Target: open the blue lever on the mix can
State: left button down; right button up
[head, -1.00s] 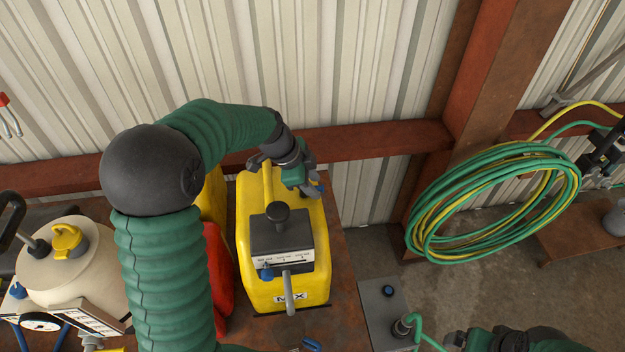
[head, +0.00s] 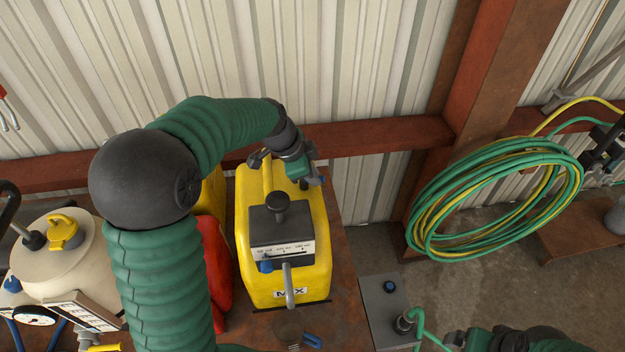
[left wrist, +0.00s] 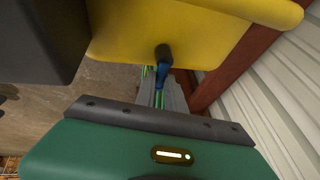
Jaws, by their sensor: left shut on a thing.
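The yellow mix can (head: 316,225) stands upright on a rusty brown bench, its MIX label facing me. A dark box with a scale, a black knob and a grey spout sits on it. My left gripper (head: 306,174) is at the can's far right side and is shut on the blue lever (left wrist: 161,78). In the left wrist view the lever hangs under a dark pivot against the yellow can. In the head view the gripper mostly hides the lever. My right arm shows at the lower right; its gripper (head: 455,340) is cut off by the frame's bottom edge.
A red can (head: 215,270) stands close left of the mix can, partly behind my left arm. A cream tank (head: 50,265) with a yellow cap is farther left. A grey box (head: 385,305) stands at right. A coiled hose (head: 425,215) hangs by a steel post.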

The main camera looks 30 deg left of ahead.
pick_arm(q)
jog(key=shift+f, duration=0.1)
jog(key=c, duration=1.6)
grip_release()
jog(key=shift+c, duration=0.2)
jog(key=shift+o, duration=1.2)
jog(key=shift+w+a, duration=0.1)
jog(key=b+v, duration=0.3)
jog(key=v, duration=1.3)
jog(key=shift+a+r, duration=0.15)
jog(key=shift+r, duration=0.15)
jog(key=shift+r, duration=0.1)
